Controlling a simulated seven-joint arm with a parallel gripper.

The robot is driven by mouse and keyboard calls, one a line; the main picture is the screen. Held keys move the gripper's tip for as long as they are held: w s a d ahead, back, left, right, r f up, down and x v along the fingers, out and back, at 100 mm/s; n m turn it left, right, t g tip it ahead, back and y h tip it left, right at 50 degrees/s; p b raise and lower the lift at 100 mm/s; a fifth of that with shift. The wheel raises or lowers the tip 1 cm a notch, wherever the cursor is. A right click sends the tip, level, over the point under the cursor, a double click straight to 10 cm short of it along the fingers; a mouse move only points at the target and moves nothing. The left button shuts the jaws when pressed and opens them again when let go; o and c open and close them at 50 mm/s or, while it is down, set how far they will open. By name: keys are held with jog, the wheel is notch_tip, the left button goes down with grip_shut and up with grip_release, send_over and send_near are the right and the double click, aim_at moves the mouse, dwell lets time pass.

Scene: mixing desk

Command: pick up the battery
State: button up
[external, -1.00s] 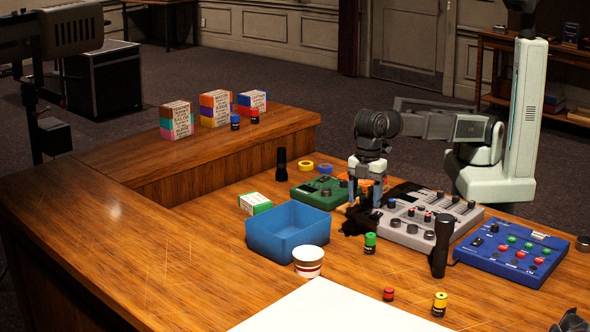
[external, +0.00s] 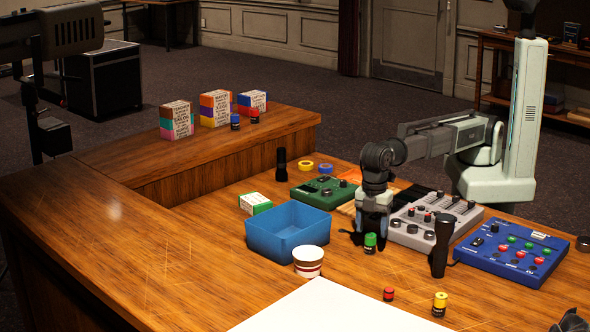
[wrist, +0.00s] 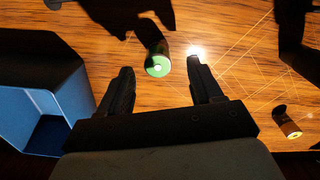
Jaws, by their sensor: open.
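A small upright battery with a green top and dark body (external: 370,243) stands on the wooden desk, right of the blue bin. In the wrist view its green end (wrist: 157,65) lies between and just beyond my two fingertips. My gripper (external: 370,228) is open and points down just above and behind the battery; it is also in the wrist view (wrist: 161,74) with its fingers apart and nothing between them gripped. A yellow-topped battery (external: 440,305) stands nearer the front, also in the wrist view (wrist: 289,126). A small red one (external: 389,294) is beside it.
A blue bin (external: 287,246) and a paper cup (external: 308,263) stand left of my gripper. A grey mixer (external: 420,235), a black flashlight (external: 441,248) and a blue control box (external: 513,256) are to the right. A white sheet (external: 325,312) lies in front.

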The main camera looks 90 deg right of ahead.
aim_at(371, 234)
jog(key=shift+w+f, duration=0.1)
jog(key=shift+f, duration=2.45)
jog(key=shift+c, duration=0.5)
grip_shut()
jog(key=shift+r, duration=0.15)
